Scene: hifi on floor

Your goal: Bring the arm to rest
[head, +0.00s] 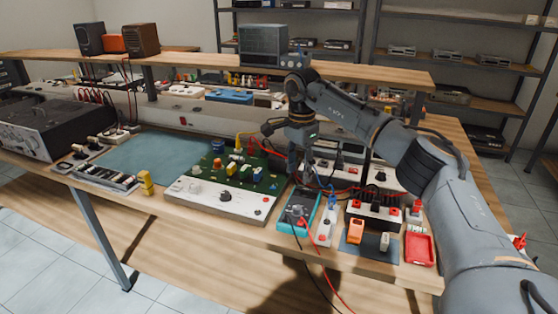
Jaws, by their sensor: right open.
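My right arm (440,180) comes in from the right and reaches over the workbench. Its gripper (303,176) points down above the bench, just behind the teal meter (298,211) and to the right of the green circuit board (245,175). The gripper is open, and I see nothing held in it. Its fingertips are small and dark against the cables, so whether they touch anything is unclear. My left gripper is not in view.
A white control panel (215,202) fronts the circuit board. Red cables run near the gripper. A red tray (420,249) lies at the bench's front right. A raised wooden shelf (200,62) carries speakers and a grey box (263,46). A teal mat (150,155) is mostly clear.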

